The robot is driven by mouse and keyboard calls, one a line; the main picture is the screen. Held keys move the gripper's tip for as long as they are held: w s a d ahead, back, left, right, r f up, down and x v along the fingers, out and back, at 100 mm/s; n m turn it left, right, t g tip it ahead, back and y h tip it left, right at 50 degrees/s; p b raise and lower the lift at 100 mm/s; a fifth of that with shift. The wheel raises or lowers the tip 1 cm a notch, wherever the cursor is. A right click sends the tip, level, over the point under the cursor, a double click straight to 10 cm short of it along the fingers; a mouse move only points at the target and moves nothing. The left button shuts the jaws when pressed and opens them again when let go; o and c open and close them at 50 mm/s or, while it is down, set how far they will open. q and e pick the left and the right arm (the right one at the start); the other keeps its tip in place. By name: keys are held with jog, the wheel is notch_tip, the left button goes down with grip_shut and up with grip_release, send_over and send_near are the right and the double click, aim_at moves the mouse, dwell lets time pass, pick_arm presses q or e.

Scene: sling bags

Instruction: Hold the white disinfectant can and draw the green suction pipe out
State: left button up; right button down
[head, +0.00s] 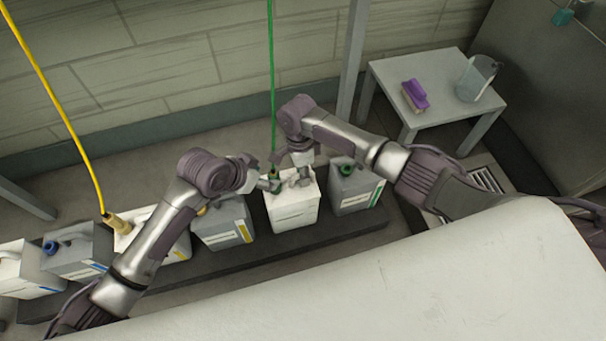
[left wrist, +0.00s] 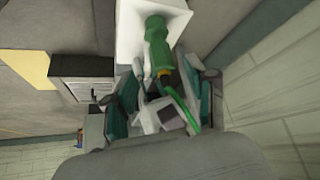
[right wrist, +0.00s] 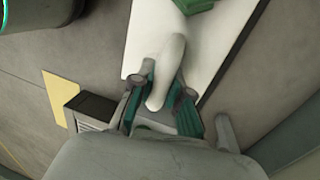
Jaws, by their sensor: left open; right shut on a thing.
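The white disinfectant can (head: 291,213) stands on the dark low platform, with the green suction pipe (head: 272,75) rising from its top. My right gripper (head: 301,176) is shut on the can's white handle, which shows between the fingers in the right wrist view (right wrist: 168,68). My left gripper (head: 268,184) is open beside the pipe's green lower end. In the left wrist view, the green pipe fitting (left wrist: 157,42) stands in the can just ahead of the spread fingers (left wrist: 165,82). The fingers do not clearly touch it.
Grey cans flank the white one, a grey can with a green cap (head: 355,190) close on the right and another (head: 224,228) on the left. A yellow pipe (head: 60,100) enters a white can further left. A side table (head: 440,65) holds a purple brush and a clear jug.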

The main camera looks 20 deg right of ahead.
pick_arm(q)
jog(key=shift+x, duration=2.8)
grip_shut()
jog(key=shift+r, duration=0.15)
jog(key=shift+r, duration=2.05)
jog(key=shift+w+d+r, duration=0.1)
jog(key=shift+d+r, duration=0.05)
jog(key=shift+r, duration=0.9)
jog(key=shift+w+d+r, duration=0.1)
jog(key=shift+r, duration=3.2)
notch_tip(320, 180, up, 9)
send_over(270, 177)
jog(key=shift+w+d+f, duration=0.15)
jog(key=shift+w+d, duration=0.1)
jog(key=shift+d, duration=0.1)
